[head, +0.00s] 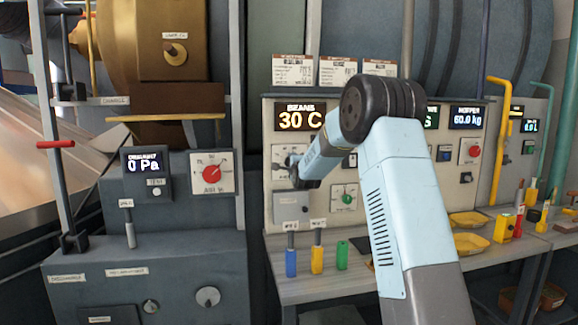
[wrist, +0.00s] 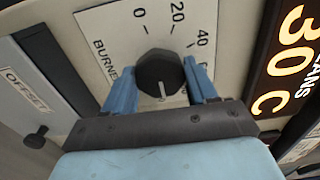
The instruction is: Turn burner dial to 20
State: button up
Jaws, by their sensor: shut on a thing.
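The burner dial (wrist: 160,73) is a black knob on a white plate (wrist: 112,25) lettered "BURN…", the rest hidden. Numbers 0, 20 and 40 run along the top and right of the plate in the wrist view; a further number is partly covered. A white line on the knob lies on its lower face, on the side away from 0 and 20. My gripper (wrist: 163,88) has one blue finger on each side of the knob and is shut on it. In the head view my gripper (head: 294,164) is at the panel's left and hides most of the dial.
The BEANS display (head: 300,118) reads 30 C and sits close beside my gripper. A green knob (head: 346,198) is below my forearm. Blue, yellow and green items stand on the shelf.

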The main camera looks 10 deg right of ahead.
jog(key=shift+d+f, duration=0.1)
jog(key=shift+f, duration=0.35)
jog(key=o, duration=1)
jog(key=shift+r, duration=0.25)
jog(key=s, duration=1.3)
jog(key=shift+s, duration=0.4)
